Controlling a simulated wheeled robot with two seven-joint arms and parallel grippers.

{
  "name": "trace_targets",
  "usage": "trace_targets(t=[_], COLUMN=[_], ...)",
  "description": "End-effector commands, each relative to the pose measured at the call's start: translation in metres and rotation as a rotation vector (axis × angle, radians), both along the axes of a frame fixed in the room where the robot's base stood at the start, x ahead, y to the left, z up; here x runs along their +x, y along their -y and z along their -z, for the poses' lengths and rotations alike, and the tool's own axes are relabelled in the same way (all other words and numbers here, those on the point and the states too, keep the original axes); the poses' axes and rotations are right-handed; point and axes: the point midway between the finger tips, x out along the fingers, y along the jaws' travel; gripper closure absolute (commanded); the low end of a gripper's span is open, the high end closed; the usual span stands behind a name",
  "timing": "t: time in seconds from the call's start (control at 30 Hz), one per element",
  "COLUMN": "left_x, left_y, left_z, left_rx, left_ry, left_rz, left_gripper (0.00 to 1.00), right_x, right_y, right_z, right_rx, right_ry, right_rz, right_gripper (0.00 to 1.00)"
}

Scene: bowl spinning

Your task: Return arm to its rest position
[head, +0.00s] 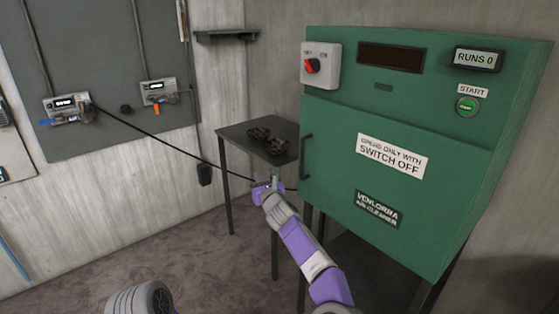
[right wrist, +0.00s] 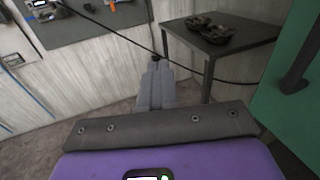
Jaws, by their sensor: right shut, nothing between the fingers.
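My right arm reaches forward in the head view. Its right gripper (head: 268,186) is just left of the green cabinet's (head: 450,215) lower door handle (head: 305,157), in front of the small dark table (head: 240,131). In the right wrist view the two grey fingers of the right gripper (right wrist: 156,68) are together and hold nothing. The green cabinet shows there at the right edge, apart from the fingers. My left gripper is not in view.
A black cable (head: 150,134) runs from a wall device (head: 68,107) behind my gripper towards the cabinet. Dark parts (head: 267,140) lie on the small table. The cabinet has a red switch (head: 312,66) and green button (head: 467,104). The carpet (head: 130,240) at left is clear.

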Motion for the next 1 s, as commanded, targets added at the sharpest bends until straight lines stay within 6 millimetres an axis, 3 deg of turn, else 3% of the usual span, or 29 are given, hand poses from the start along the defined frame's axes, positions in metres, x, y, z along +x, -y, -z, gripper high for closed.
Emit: trace_targets(t=[0.13,0.23,0.47,0.6,0.77,0.9,1.0], left_x=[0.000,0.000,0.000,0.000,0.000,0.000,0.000], left_y=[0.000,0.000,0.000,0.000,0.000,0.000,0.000], left_z=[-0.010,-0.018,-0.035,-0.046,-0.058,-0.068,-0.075], left_rx=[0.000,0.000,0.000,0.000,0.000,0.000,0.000], left_ry=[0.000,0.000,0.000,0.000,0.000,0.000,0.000], left_rz=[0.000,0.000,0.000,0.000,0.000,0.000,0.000], left_gripper=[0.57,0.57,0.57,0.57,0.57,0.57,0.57], right_x=[-0.005,-0.017,-0.066,-0.114,-0.185,-0.263,-0.325], right_y=[-0.003,-0.001,0.033,0.068,0.115,0.156,0.183], right_z=[0.041,0.088,0.200,0.263,0.322,0.359,0.375], right_rx=[-0.235,-0.472,-0.999,-1.270,-1.518,-1.666,-1.727], right_ry=[-0.003,-0.001,0.016,0.037,0.079,0.137,0.196], right_rz=[-0.042,-0.102,-0.302,-0.474,-0.712,-0.953,-1.134], right_gripper=[1.00,1.00,1.00,1.00,1.00,1.00,1.00])
